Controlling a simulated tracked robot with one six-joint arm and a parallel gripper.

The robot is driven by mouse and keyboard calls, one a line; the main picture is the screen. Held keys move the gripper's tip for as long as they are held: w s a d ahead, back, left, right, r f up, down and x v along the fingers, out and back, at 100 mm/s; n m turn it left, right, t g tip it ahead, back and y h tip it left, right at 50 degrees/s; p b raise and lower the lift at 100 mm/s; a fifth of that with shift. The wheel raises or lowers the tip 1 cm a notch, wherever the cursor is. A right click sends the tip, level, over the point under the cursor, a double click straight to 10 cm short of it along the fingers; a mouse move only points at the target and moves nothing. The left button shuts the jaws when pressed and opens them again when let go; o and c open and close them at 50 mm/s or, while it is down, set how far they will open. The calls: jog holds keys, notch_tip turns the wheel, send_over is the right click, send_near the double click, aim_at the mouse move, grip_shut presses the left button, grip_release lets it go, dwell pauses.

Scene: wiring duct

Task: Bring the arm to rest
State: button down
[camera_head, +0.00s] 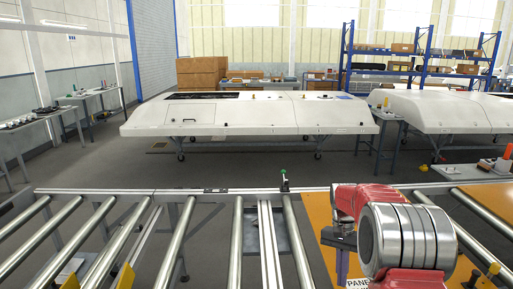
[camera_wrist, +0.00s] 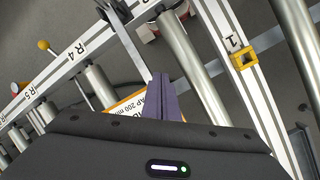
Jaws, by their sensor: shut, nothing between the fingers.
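My red and silver arm (camera_head: 400,235) is folded at the right of the head view, over an orange panel (camera_head: 320,222). My gripper (camera_head: 342,280) points down beside it, and its tips are hard to make out there. In the wrist view my gripper's purple fingers (camera_wrist: 160,82) are together with nothing between them. They stand over the rollers and rails, and I cannot tell how far above. The dark gripper body covers the bottom of the wrist view.
A roller frame with several steel rollers (camera_head: 180,240) crosses the front. A yellow clip (camera_wrist: 243,59) sits on a white rail marked with labels (camera_wrist: 75,50). A large white cover (camera_head: 250,115) stands on a wheeled stand behind. Open floor (camera_head: 110,165) lies between.

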jog(key=s+a+r+n+t, duration=0.2)
jog(key=s+r, duration=0.3)
jog(key=s, duration=0.4)
jog(key=s+a+r+n+t, duration=0.3)
jog(key=s+a+r+t, duration=0.1)
jog(key=s, duration=0.6)
jog(key=s+a+r+n+t, duration=0.2)
jog(key=s+a+r+t, duration=0.1)
jog(key=s+r, duration=0.5)
jog(key=shift+s+a+n, duration=0.3)
jog(key=shift+s+a, duration=0.5)
jog(key=shift+s, duration=0.15)
jog(key=shift+r, duration=0.1)
